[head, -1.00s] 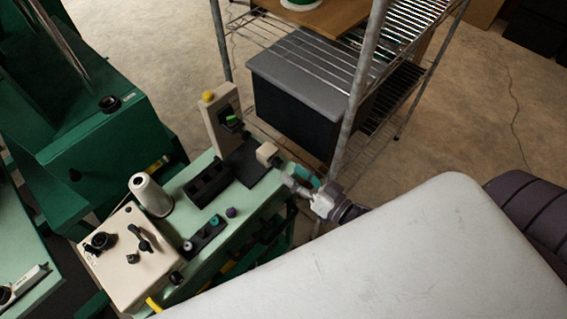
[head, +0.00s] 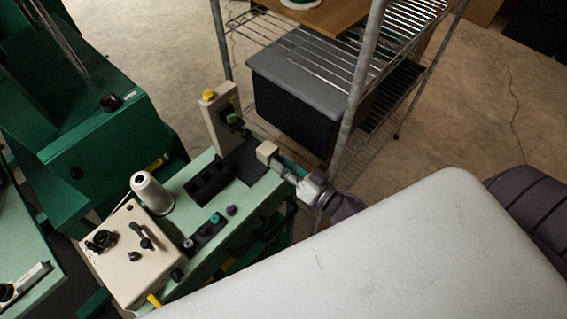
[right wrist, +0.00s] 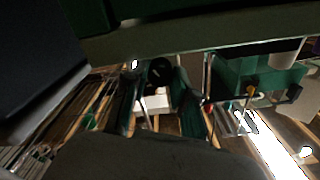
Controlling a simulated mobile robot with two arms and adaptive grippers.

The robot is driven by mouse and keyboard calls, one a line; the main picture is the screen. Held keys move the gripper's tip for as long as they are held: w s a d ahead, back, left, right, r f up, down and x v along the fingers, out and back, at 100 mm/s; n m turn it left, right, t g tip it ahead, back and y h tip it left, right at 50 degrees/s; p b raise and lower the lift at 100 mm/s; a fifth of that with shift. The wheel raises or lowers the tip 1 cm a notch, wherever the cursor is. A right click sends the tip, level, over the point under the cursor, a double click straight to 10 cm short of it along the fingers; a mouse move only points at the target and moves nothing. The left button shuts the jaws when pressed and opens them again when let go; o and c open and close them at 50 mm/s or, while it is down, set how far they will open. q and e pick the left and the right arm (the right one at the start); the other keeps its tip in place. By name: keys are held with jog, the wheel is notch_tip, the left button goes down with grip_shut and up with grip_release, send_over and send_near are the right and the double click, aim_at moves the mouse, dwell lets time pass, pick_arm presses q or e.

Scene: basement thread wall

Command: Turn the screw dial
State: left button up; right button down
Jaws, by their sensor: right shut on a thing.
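The green bench machine (head: 181,208) stands left of centre in the head view, with a cream block (head: 267,152) at its right end. My right gripper (head: 284,166) is at that end, beside the cream block. In the right wrist view my right gripper's dark green fingers (right wrist: 158,106) flank a round black dial-like knob (right wrist: 159,72) and a white block (right wrist: 153,102). The gripper is shut on the knob, though the exact contact is too dark to see. In the head view the knob is hidden. My left gripper is not in view.
A wire shelf (head: 300,54) with a grey-lidded black bin (head: 307,75) stands close behind the gripper. A white thread cone (head: 150,193) and a cream control box (head: 130,255) sit on the machine's left part. Open floor lies at the right.

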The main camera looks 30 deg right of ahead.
jog(key=shift+n, duration=0.3)
jog(key=n, duration=0.2)
jog(key=shift+n+p, duration=0.3)
jog(key=n, duration=0.3)
jog(key=shift+n, duration=0.3)
jog(key=n, duration=0.3)
jog(key=shift+a+n, duration=0.1)
jog(key=shift+n, duration=1.9)
jog(key=c, duration=0.9)
grip_release()
jog(key=shift+s, duration=0.1)
jog(key=shift+f, duration=0.1)
